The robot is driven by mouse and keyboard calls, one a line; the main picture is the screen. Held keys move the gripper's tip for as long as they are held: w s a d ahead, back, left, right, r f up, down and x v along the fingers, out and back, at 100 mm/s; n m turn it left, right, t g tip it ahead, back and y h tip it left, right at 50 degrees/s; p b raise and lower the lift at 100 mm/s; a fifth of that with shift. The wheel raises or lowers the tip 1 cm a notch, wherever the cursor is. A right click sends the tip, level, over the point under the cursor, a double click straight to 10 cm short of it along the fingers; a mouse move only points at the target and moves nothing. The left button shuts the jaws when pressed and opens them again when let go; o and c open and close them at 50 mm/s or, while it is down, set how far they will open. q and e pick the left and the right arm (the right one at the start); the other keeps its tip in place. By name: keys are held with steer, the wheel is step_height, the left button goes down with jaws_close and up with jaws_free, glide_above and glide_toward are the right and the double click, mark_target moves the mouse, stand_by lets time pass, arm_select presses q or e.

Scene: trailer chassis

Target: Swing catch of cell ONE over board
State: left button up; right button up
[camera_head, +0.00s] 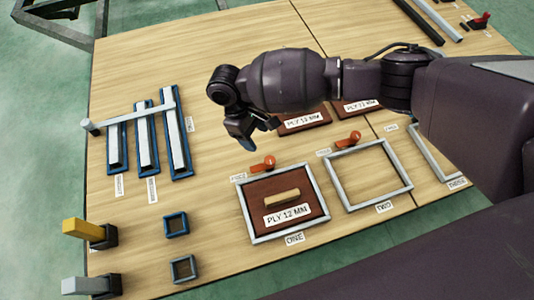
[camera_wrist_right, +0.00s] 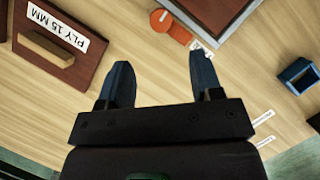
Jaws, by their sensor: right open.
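Cell ONE (camera_head: 243,208) is a grey frame holding a dark red-brown board (camera_head: 262,191) labelled PLY 12 MM, with a wooden grip bar. Its orange catch (camera_head: 262,163) lies just beyond the frame's far edge, pointing left, clear of the board. The catch also shows at the top of the right wrist view (camera_wrist_right: 170,27), beyond the fingers. My right gripper (camera_head: 246,133) hangs above the table, up and left of the catch. In the wrist view its fingers (camera_wrist_right: 160,80) are apart with nothing between them. My left gripper is not seen.
Cell TWO (camera_head: 345,148) is empty, with its own orange catch (camera_head: 348,139). Other boards (camera_head: 303,122) lie behind the cells. Bare tabletop lies between.

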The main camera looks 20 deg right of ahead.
mark_target(270, 160)
steer(key=b+x, duration=0.3)
steer(key=x, duration=0.6)
steer(key=shift+s+f, duration=0.1)
steer(key=shift+f, duration=0.05)
steer(key=shift+s+d+f+b, duration=0.2)
steer(key=shift+f+b, duration=0.1)
steer(key=shift+f, duration=0.25)
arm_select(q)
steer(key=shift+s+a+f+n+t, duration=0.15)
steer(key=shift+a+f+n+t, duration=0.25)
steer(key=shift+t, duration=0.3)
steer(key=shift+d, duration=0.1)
arm_select(e)
steer(key=shift+w, duration=0.1)
steer(key=shift+r, duration=0.1)
steer(key=c, duration=0.9)
